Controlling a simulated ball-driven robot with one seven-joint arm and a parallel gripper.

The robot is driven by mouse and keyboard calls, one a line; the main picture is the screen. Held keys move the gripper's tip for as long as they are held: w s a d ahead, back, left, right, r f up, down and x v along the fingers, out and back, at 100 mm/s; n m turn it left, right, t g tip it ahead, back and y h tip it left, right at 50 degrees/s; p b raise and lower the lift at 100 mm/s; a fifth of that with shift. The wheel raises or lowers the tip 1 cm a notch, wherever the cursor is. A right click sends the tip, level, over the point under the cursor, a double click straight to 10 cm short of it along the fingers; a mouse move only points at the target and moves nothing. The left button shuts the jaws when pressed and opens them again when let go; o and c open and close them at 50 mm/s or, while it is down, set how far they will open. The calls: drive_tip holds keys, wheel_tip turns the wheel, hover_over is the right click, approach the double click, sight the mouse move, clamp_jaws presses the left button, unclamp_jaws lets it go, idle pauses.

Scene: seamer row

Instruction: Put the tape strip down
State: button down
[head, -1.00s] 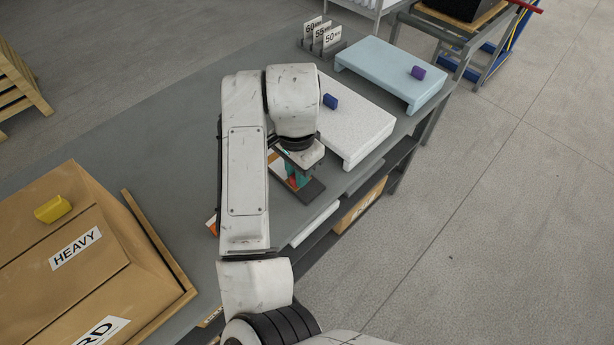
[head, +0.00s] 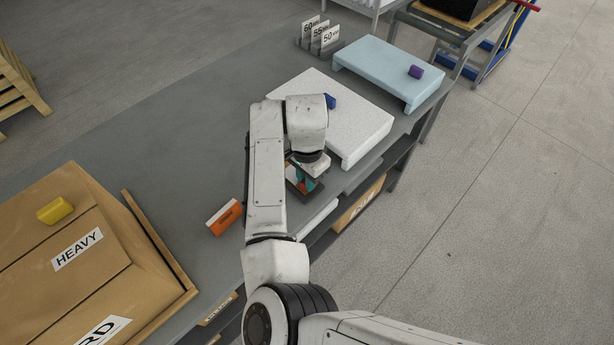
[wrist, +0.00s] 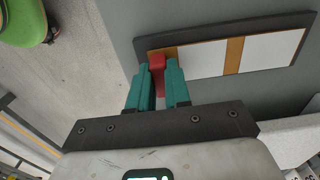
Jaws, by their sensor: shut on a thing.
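My gripper (head: 305,182) reaches down to the grey bench near its front edge, with its teal fingers showing below the wrist. In the wrist view my gripper (wrist: 157,85) is shut on a small red piece (wrist: 157,63), which I take to be the tape strip. The red piece lies over the left end of a dark-edged board (wrist: 272,48) with white panels and tan bands. I cannot tell whether the red piece touches the board. In the head view my arm and gripper hide most of the board.
A white speckled slab with a blue block (head: 330,101) stands just beyond my gripper. A pale blue stand (head: 375,72) holds a purple block (head: 415,72). An orange box (head: 224,217) lies left of my arm. A large carton (head: 85,265) bears a yellow block (head: 55,210).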

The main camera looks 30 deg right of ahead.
drive_tip(key=shift+f, duration=0.1)
drive_tip(key=c, duration=1.5)
unclamp_jaws()
drive_tip(key=o, duration=0.4)
wheel_tip(320, 180, up, 12)
drive_tip(key=shift+r, duration=0.15)
